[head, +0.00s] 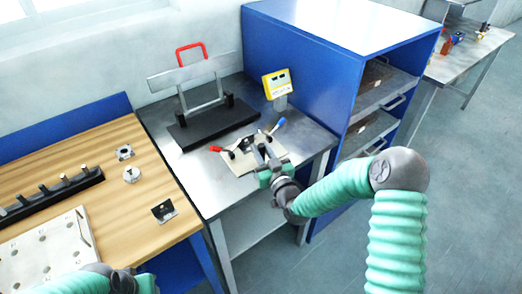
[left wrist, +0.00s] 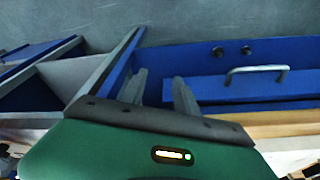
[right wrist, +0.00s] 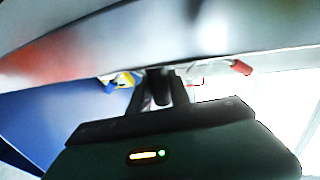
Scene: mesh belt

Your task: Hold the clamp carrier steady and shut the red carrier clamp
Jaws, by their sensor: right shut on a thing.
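The clamp carrier (head: 238,163) is a beige plate on the grey metal table, with a red-handled clamp (head: 222,149) at its left and a blue-handled clamp (head: 276,126) at its far right. The red handle also shows in the right wrist view (right wrist: 241,67). My right gripper (head: 263,152) is over the carrier and shut on a dark upright part (right wrist: 161,86) between its fingers; the gripper hides part of the plate. My left gripper (left wrist: 160,88) is open and empty, away from the carrier; only its arm shows at the bottom left of the head view.
A black stand with a red-handled frame (head: 205,128) is behind the carrier. A yellow device (head: 277,84) stands beside it. A blue cabinet (head: 300,50) is at the right. A wooden bench (head: 130,190) with fixtures and a light plate (head: 50,252) is at the left.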

